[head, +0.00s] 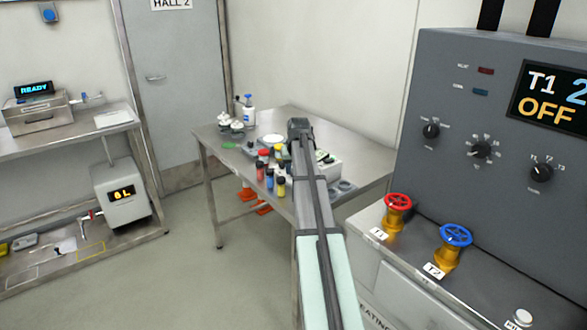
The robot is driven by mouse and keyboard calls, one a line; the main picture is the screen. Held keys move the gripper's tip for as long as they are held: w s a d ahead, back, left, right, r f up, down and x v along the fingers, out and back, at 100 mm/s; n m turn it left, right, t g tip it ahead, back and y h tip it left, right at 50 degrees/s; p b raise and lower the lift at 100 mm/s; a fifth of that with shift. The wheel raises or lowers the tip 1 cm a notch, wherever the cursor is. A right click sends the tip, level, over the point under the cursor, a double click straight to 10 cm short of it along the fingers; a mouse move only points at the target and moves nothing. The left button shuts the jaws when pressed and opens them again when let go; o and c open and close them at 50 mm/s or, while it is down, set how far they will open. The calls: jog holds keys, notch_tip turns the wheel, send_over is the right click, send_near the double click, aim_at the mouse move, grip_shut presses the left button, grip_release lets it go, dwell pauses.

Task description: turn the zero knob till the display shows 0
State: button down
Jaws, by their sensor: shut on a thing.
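My gripper (300,130) is over the middle of the steel table (222,150), seen from behind along my arm. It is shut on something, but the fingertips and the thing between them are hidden. A pale instrument box (326,172) with small dark parts on top stands right by my arm, partly covered by it. I cannot make out the zero knob or its display, and no reading can be read there.
Small jars with red, blue and yellow colours (269,180) stand close left of my arm. A white bottle (249,115) is at the back. On the right, a grey control panel (450,100) has red (397,203) and blue (456,236) valve wheels before it.

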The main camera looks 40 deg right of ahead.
dwell(0.3)
jog(key=c, duration=0.8)
grip_release()
jog(key=v, duration=1.3)
jog(key=shift+s+r, duration=0.1)
jog(key=shift+r, duration=0.3)
